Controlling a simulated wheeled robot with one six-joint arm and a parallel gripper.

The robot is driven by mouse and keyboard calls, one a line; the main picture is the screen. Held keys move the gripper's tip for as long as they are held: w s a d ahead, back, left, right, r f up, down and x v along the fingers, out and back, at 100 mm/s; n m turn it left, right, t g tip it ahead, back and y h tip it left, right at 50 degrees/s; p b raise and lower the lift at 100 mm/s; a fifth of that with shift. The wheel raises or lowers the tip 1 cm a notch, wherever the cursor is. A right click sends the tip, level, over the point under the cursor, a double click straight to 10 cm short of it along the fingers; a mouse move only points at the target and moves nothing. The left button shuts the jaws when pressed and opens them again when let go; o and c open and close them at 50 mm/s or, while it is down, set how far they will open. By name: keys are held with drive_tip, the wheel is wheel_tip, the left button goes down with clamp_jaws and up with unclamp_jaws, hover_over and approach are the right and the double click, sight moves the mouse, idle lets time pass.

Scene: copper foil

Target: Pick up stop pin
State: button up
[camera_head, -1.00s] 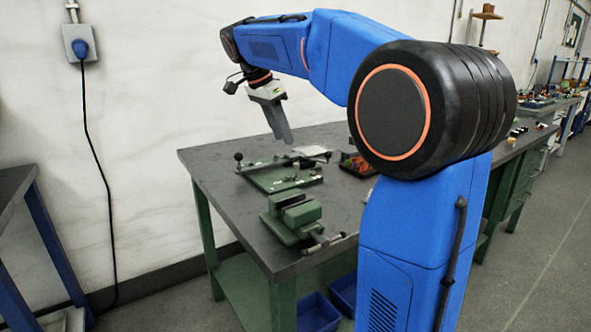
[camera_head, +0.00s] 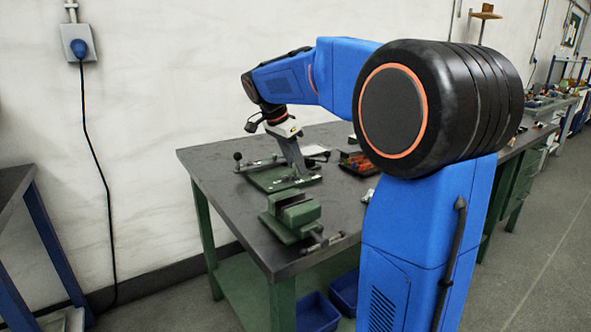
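My gripper (camera_head: 302,175) points down over the right part of a green fixture plate (camera_head: 266,182) on the dark workbench. Its fingertips are at or just above the plate. From this side view I cannot tell whether the fingers are open or shut, or whether they touch anything. I cannot make out the stop pin; it is too small to tell or is hidden. A bar with a dark ball knob (camera_head: 238,156) runs across the back of the plate, partly behind my gripper.
A green vise (camera_head: 291,214) stands at the bench's front, close to the plate. An orange and dark tray (camera_head: 357,163) lies to the right, partly near my arm. The workbench (camera_head: 222,184) is bare at its left. Blue bins (camera_head: 318,312) sit below.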

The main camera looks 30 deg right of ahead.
clamp_jaws()
